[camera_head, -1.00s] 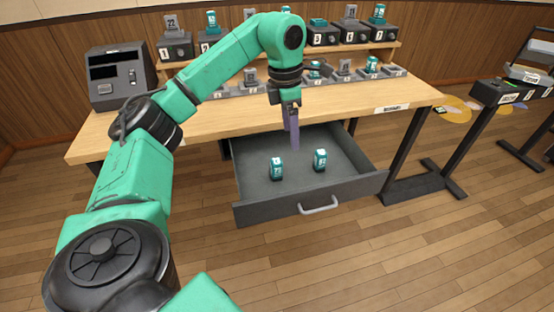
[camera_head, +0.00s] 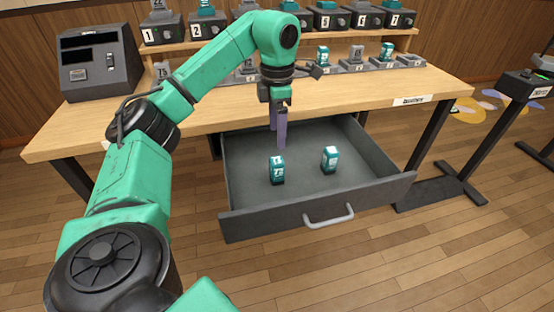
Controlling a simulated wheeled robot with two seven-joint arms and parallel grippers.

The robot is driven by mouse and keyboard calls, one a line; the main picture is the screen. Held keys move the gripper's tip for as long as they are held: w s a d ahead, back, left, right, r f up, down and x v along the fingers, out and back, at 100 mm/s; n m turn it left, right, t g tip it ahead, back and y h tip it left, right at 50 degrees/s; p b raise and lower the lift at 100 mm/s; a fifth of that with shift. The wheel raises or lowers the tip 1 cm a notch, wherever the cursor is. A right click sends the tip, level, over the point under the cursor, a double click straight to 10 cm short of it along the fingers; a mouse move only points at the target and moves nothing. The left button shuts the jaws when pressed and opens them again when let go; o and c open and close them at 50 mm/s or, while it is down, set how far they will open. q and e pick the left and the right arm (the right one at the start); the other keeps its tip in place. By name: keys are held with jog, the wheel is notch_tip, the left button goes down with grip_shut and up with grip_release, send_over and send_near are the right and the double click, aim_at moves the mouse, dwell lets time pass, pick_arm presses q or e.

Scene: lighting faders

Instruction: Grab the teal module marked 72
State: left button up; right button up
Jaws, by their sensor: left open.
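Two small teal modules with white tops stand upright in the open grey drawer (camera_head: 240,190). One is the left module (camera_head: 277,173), the other the right module (camera_head: 330,161). Their labels are too small to read surely, so I cannot tell which is marked 72. My left gripper (camera_head: 278,138) points down above the back of the drawer, behind and above the left module. Its purple-grey fingers are open and nothing shows between them. My right gripper is not in view.
The wooden tabletop (camera_head: 375,97) lies over the drawer, with a shelf of numbered dark boxes (camera_head: 369,20) and more teal and grey modules behind. A dark machine (camera_head: 100,62) stands at the left. The drawer handle (camera_head: 329,217) faces me.

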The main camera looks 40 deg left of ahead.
aim_at(277, 168)
pick_arm(q)
notch_tip(277, 168, down, 8)
jog(key=shift+a+r+b, duration=0.1)
jog(key=shift+b, duration=1)
notch_tip(277, 168, down, 6)
jog(key=shift+r+b, duration=0.15)
jog(key=shift+b, duration=0.65)
jog(key=shift+r, duration=0.1)
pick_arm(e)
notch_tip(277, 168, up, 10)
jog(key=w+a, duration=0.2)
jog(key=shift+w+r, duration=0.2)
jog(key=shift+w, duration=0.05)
pick_arm(q)
grip_shut()
